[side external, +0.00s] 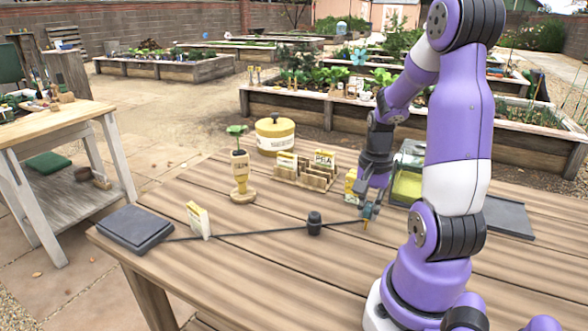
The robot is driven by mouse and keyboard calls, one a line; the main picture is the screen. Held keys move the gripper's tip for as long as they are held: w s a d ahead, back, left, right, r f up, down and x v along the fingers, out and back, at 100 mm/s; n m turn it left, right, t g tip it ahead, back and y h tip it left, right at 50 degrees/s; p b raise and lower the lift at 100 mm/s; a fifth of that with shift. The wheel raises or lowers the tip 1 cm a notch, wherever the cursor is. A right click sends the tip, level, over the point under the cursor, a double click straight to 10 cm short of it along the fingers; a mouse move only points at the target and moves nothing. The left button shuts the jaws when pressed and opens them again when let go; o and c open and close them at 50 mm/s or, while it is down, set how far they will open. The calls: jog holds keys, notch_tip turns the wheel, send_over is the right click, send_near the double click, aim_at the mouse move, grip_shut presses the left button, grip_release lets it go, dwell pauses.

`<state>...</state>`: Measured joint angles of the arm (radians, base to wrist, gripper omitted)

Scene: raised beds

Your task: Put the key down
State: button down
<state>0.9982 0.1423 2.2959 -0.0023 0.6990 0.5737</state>
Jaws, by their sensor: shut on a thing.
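My gripper (369,210) is low over the right part of the wooden table, its fingers pointing down. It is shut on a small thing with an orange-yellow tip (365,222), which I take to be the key. Its shape is mostly hidden by the fingers and too small to make out. I cannot tell whether it touches the tabletop.
A thin dark strip (260,233) runs from a dark grey box (135,228) toward my gripper, past a card (198,220) and black knob (314,223). Behind stand a seedling holder (242,185), yellow tin (275,137), card rack (305,177) and yellow-filled container (407,185). The front tabletop is clear.

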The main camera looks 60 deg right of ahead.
aim_at(369, 205)
jog(key=shift+f, duration=0.15)
jog(key=c, duration=0.9)
grip_release()
notch_tip(369, 205, up, 12)
jog(key=f, duration=0.1)
jog(key=w+a+r+n+t, duration=0.1)
jog(key=w+a+n+t, duration=0.1)
jog(key=a+n, duration=0.4)
jog(key=w+a+r+n+t, duration=0.1)
jog(key=w+a+n, duration=0.2)
jog(key=a+n, duration=0.3)
jog(key=w+a+r+n+t, duration=0.1)
jog(key=w+a+n+t, duration=0.1)
jog(key=a+n, duration=0.4)
jog(key=shift+w+a+t, duration=0.15)
jog(key=shift+a+t, duration=0.15)
jog(key=shift+a, duration=0.7)
